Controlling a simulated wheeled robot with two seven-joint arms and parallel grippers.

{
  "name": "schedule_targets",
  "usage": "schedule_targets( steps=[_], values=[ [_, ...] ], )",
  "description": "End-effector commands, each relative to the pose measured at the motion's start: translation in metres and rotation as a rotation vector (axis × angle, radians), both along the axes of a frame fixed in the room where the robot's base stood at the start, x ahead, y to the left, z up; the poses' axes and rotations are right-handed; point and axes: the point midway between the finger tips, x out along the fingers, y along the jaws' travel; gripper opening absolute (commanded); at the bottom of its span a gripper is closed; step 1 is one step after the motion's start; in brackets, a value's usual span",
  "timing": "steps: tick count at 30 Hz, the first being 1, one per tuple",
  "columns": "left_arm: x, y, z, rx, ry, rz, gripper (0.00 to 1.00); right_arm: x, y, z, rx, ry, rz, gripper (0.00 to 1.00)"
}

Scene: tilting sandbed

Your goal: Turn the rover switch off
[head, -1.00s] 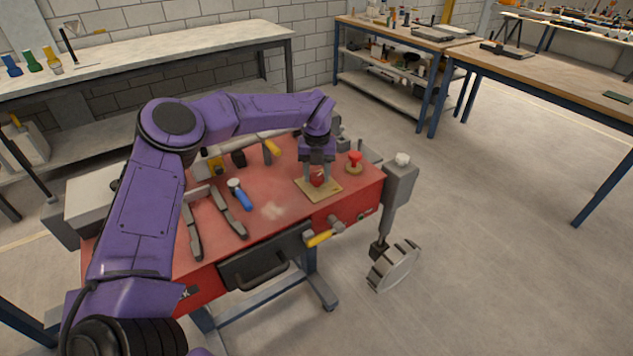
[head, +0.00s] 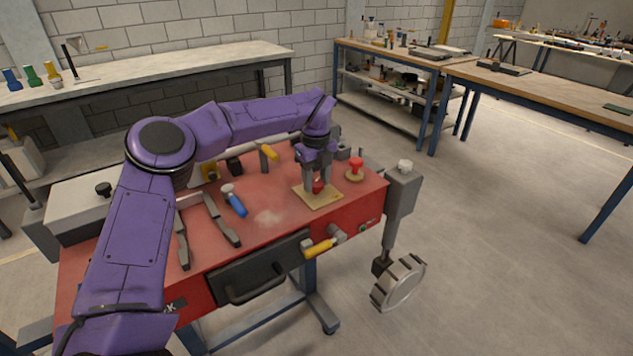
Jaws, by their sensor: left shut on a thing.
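A red switch knob (head: 318,186) stands on a tan square plate (head: 324,201) on the red bench top, near its right end. It looks like the rover switch, but I cannot read a label. My left gripper (head: 316,184) comes down from above and is shut on this red knob, its fingers hiding part of it. The knob's exact turn position is too small to tell. My right gripper is not in view.
A second red knob (head: 355,166) on a round base stands just right of my gripper. A blue-handled tool (head: 236,203) lies left on the red bench (head: 270,232). A yellow handle (head: 319,248) sticks out in front. A wheel (head: 398,283) hangs at right.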

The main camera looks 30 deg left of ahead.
Motion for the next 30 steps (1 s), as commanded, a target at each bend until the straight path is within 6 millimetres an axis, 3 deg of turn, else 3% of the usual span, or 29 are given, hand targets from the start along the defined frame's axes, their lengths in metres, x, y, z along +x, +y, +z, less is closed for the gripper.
schedule_targets(
  steps=[13, 14, 15, 16, 25, 30],
  values=[
    [0.0, 0.002, 0.0, 0.004, -0.003, 0.01, 0.16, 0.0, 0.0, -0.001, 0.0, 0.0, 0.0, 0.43],
    [0.0, 0.002, 0.0, 0.003, -0.002, 0.011, 0.56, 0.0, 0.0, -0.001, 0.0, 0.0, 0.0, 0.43],
    [0.0, 0.002, 0.0, 0.003, -0.002, 0.01, 0.69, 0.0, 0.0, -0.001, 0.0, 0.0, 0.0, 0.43],
    [0.0, 0.002, 0.0, 0.004, -0.002, 0.01, 0.71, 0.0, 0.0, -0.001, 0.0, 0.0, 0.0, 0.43],
    [0.0, 0.001, 0.003, 0.001, -0.002, 0.008, 0.71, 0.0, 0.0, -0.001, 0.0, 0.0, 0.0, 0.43],
    [0.001, 0.001, 0.032, 0.002, -0.006, 0.01, 0.71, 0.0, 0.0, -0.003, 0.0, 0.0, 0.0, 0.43]
  ],
)
